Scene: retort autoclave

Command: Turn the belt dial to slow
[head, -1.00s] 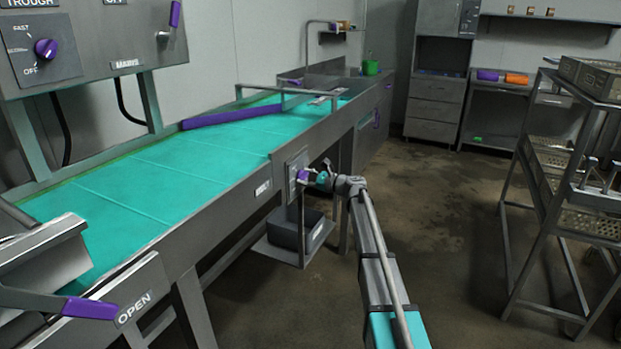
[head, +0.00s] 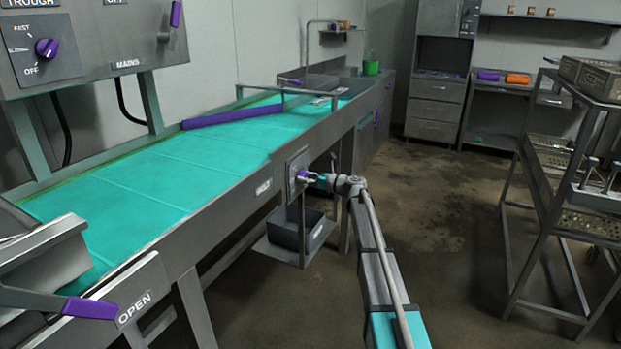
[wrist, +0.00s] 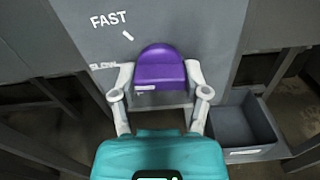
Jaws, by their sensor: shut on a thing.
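The belt dial is a purple knob (wrist: 160,66) on a grey panel (wrist: 95,20) marked FAST, with SLOW partly visible at the left. In the wrist view a short white mark shows low on the knob; where the dial points I cannot tell. My gripper (wrist: 160,76) has one finger on each side of the knob and is shut on it. In the head view my gripper (head: 306,177) is at the small panel (head: 293,165) on the conveyor's side, to the right of the BELT label (head: 264,188); it mostly hides the knob there.
The turquoise conveyor belt (head: 150,170) runs above and left of the dial. A grey bin (head: 290,236) sits on a low shelf below it. A similar purple dial (head: 46,48) is on the upper left control panel. A rack trolley (head: 540,190) stands right, with open floor between.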

